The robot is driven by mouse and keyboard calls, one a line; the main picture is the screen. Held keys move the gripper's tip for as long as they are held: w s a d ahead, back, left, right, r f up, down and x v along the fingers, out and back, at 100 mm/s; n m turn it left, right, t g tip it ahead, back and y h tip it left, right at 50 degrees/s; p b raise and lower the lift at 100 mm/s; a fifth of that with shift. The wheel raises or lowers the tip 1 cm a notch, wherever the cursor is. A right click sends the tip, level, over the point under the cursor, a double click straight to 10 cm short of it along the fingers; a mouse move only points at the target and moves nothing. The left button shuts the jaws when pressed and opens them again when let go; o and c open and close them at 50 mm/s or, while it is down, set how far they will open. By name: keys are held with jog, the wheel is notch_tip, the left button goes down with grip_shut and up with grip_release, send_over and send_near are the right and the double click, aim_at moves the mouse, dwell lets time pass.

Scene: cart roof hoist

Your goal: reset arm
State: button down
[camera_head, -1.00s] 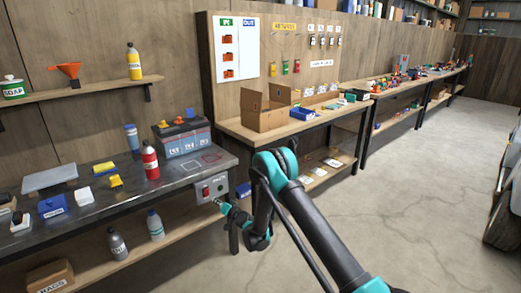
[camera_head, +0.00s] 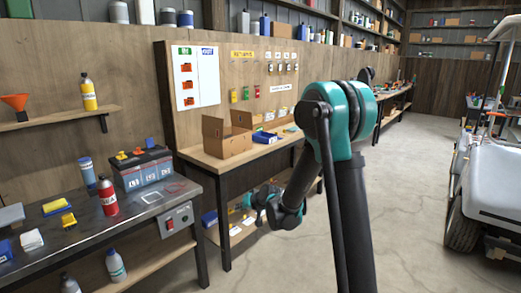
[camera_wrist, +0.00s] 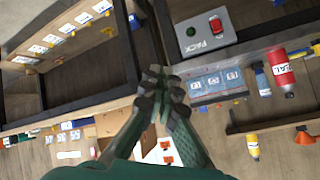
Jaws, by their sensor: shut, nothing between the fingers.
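My gripper (camera_wrist: 163,80) is shut and empty in the wrist view, its fingertips together in open air. The workbench with the red switch box shows beyond it to the right, and the wooden bench to the left. In the head view my arm rises from the bottom and bends down to the left. Its end hangs low in front of the gap between the two benches, and the fingers are too small to make out there.
A metal-topped bench (camera_head: 120,230) at left carries a grey battery (camera_head: 143,170) and a red bottle (camera_head: 107,197). A wooden bench (camera_head: 222,163) holds an open cardboard box (camera_head: 226,141). A white cart (camera_head: 495,190) stands at right. The concrete floor (camera_head: 405,220) between is clear.

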jog(key=s+d+f+m+g+h, duration=0.1)
jog(key=s+d+g+h, duration=0.1)
jog(key=s+d, duration=1.2)
jog(key=s+d+f+m+g+h, duration=0.1)
jog(key=s+d+h, duration=0.3)
jog(key=s+d, duration=0.9)
jog(key=s+g, duration=0.1)
jog(key=s, duration=0.4)
jog(key=shift+s+d+f+h, duration=0.25)
jog(key=shift+s+d+h, duration=0.05)
jog(key=shift+d+h, duration=0.1)
